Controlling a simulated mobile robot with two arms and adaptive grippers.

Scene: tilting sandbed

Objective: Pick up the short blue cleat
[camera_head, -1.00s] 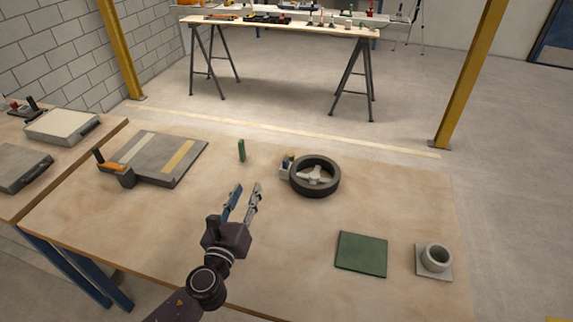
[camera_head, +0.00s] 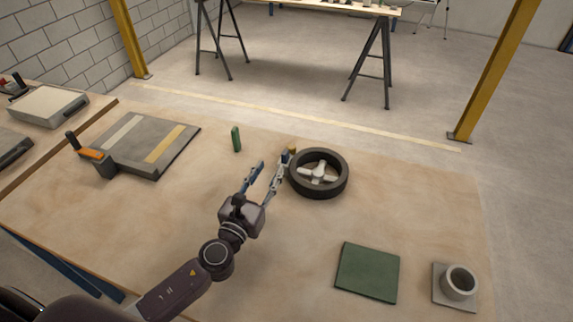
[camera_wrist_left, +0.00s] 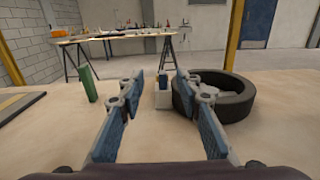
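A small blue piece, which looks like the short blue cleat (camera_head: 285,158), is beside the left side of a dark round ring. It is partly hidden behind my finger in the head view. My right gripper is out of view.
The dark ring (camera_head: 340,184) with a pale three-armed hub (camera_head: 319,174) stands close to the right finger. A green block (camera_head: 236,139) stands upright at left. A grey board (camera_head: 137,150), a green mat (camera_head: 367,273) and a grey cup-like fitting (camera_head: 459,282) lie farther off.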

